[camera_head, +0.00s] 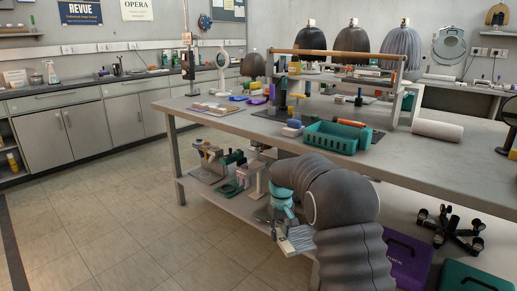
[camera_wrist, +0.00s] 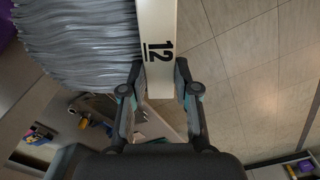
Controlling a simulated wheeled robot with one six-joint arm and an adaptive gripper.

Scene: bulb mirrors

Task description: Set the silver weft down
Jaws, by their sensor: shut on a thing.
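The silver weft (camera_wrist: 80,42) shows in the wrist view as wavy grey strands on the left, joined to a pale strip (camera_wrist: 160,30) marked 12. My gripper (camera_wrist: 158,76) is shut on this strip, one finger on each side. In the head view, my gripper (camera_head: 278,222) is low beside the front of the long table, near its lower shelf. The pale and grey piece (camera_head: 296,240) at its tip appears to be the weft, partly hidden by my arm. The weft seems to be held clear, with floor behind the strip.
The long grey table (camera_head: 455,170) holds a green basket (camera_head: 338,138), a white roll (camera_head: 437,130) and wigs on a rack. Its lower shelf (camera_head: 195,188) carries tools and clamps. A purple case (camera_head: 405,262) stands under the table. Tiled floor (camera_head: 110,220) is free at left.

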